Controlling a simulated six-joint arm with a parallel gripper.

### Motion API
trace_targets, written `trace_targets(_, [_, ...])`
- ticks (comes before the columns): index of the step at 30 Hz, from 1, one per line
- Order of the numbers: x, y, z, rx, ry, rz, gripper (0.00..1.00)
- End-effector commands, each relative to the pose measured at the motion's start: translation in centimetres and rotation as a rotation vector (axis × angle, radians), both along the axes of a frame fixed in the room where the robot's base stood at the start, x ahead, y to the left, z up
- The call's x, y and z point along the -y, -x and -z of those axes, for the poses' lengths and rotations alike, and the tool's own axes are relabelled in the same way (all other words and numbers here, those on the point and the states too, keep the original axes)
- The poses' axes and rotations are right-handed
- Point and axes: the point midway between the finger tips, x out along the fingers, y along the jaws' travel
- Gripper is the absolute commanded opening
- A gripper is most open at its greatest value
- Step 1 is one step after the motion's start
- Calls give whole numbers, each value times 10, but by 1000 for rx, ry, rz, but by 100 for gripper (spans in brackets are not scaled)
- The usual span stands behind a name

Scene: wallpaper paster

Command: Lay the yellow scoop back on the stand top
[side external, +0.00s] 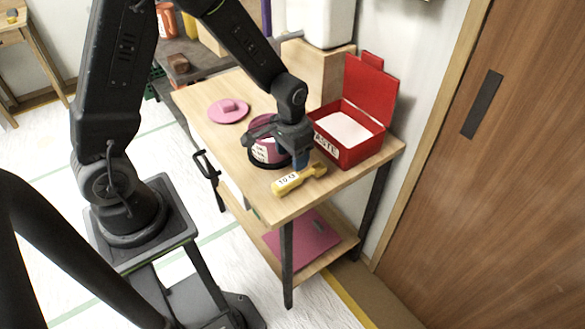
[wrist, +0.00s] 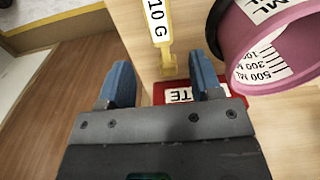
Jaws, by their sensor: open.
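The yellow scoop (side external: 290,182) lies on the wooden stand top (side external: 222,138), close to its near edge in the side external view. Its label reads "10 G". In the wrist view the scoop (wrist: 158,22) reaches down from the top edge, and its far part ends just ahead of the gap between my fingers. My gripper (side external: 300,160) is open and low over the stand, just behind the scoop and beside the pink jug. Its blue fingers (wrist: 162,80) stand wide apart in the wrist view, with no object held between them. The scoop's upper end is cut off there.
The pink measuring jug (side external: 266,152) stands close left of my gripper and shows at right in the wrist view (wrist: 285,40). An open red paste box (side external: 362,152) is behind right. A pink lid (side external: 228,110) lies at the left.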

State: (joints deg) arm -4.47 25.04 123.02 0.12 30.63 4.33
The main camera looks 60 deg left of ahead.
Motion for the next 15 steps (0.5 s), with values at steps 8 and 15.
trace_targets(8, [0, 1, -37, 1, 0, 0, 59])
trace_targets(15, [5, 12, -81, 69, -4, 2, 59])
